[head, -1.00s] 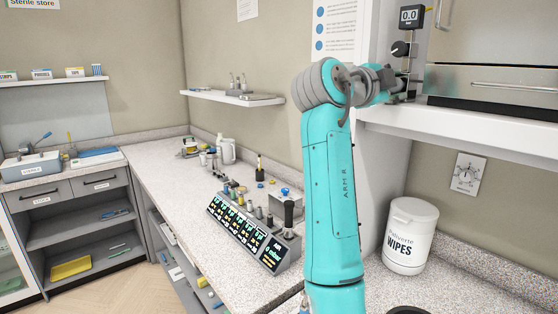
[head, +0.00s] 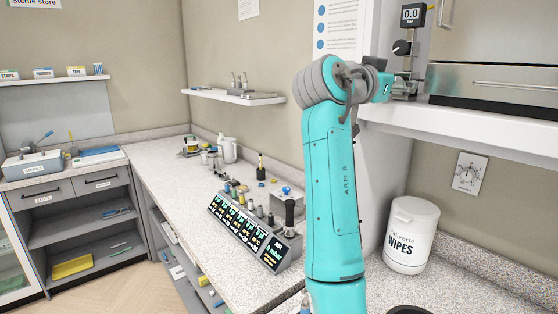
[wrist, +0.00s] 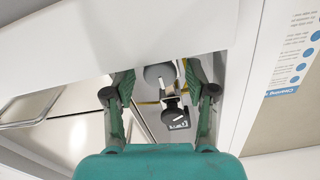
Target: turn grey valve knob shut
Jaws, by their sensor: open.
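The grey valve knob (wrist: 159,75) is round with a white mark on its face. In the wrist view it sits between the two dark green fingers of my gripper (wrist: 157,76), which are open with one on each side. I see a gap on both sides and cannot tell the depth between fingertips and knob. In the head view my gripper (head: 404,90) is at the narrow panel beside the steel autoclave, and the grey knob is hidden or too small to tell there.
A black knob (head: 401,47) and a display reading 0.0 (head: 412,15) are above my gripper. A white ledge (head: 460,122) runs under the steel autoclave front (head: 490,82). A wipes tub (head: 411,240) stands below on the counter. A poster (wrist: 295,55) is beside the panel.

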